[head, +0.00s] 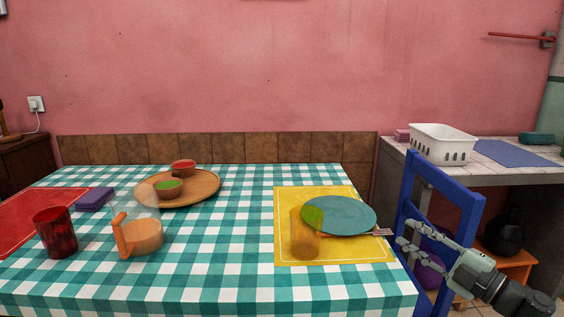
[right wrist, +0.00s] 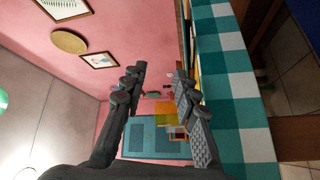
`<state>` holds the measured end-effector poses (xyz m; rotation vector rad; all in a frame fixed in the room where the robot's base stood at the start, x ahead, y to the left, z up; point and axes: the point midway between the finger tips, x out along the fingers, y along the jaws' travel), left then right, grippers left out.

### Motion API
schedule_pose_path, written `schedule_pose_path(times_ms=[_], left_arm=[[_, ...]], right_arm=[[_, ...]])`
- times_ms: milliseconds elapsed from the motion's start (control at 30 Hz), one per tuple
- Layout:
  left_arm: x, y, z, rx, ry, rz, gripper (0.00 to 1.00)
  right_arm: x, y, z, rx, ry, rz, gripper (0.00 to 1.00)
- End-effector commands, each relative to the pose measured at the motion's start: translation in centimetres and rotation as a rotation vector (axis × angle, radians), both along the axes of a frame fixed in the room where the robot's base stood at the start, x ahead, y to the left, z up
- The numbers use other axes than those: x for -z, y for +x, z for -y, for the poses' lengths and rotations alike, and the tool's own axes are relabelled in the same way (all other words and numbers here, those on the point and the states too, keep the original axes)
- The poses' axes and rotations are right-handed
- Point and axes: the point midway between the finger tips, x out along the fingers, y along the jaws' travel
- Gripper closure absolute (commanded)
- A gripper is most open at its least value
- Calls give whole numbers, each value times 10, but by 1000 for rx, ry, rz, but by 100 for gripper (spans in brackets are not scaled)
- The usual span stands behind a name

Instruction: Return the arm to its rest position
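My right gripper (head: 403,233) is at the right of the head view, beside the table's right edge and in front of the blue chair (head: 448,187). Its fingers point left, towards the table. In the right wrist view the two fingers of the right gripper (right wrist: 159,72) stand apart with nothing between them, so it is open and empty. The checked tablecloth (right wrist: 222,90) runs close along the right side of that view. My left arm and left gripper are not in view.
The table (head: 235,255) holds a yellow placemat (head: 286,207) with a teal plate (head: 345,214) and amber glass (head: 305,240), a wooden tray (head: 207,184) with bowls, a pitcher (head: 143,237) and a red glass (head: 56,235). A white basket (head: 442,146) stands on the counter behind.

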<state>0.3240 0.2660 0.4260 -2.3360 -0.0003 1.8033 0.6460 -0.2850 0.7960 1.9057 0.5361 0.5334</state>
Motion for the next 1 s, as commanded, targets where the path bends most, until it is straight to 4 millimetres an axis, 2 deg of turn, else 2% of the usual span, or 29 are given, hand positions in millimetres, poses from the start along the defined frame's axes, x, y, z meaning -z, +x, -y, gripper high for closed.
schedule_pose_path(times_ms=[167, 267, 300, 367, 433, 500, 600, 700, 800, 900, 1000], left_arm=[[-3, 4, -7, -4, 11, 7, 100], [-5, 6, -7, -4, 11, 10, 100], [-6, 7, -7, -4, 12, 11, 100], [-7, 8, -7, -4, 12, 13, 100], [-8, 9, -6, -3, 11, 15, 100], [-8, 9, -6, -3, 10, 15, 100], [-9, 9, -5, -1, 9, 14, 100], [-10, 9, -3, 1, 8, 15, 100], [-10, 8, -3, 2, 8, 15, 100], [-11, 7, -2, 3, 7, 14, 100], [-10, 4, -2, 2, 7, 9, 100]], right_arm=[[45, -1, 24, 312, 233, -113, 71], [100, -19, 46, 541, 363, -268, 71], [127, -32, 53, 634, 405, -349, 71], [166, -55, 60, 755, 452, -472, 71], [209, -87, 61, 874, 488, -620, 71], [248, -123, 57, 972, 508, -771, 71], [295, -179, 42, 1083, 520, -990, 71], [328, -233, 22, 1156, 511, -1189, 71], [346, -275, 4, 1195, 495, -1344, 71], [356, -303, -9, 1214, 479, -1445, 71], [359, -316, -15, 1221, 471, -1492, 71]])
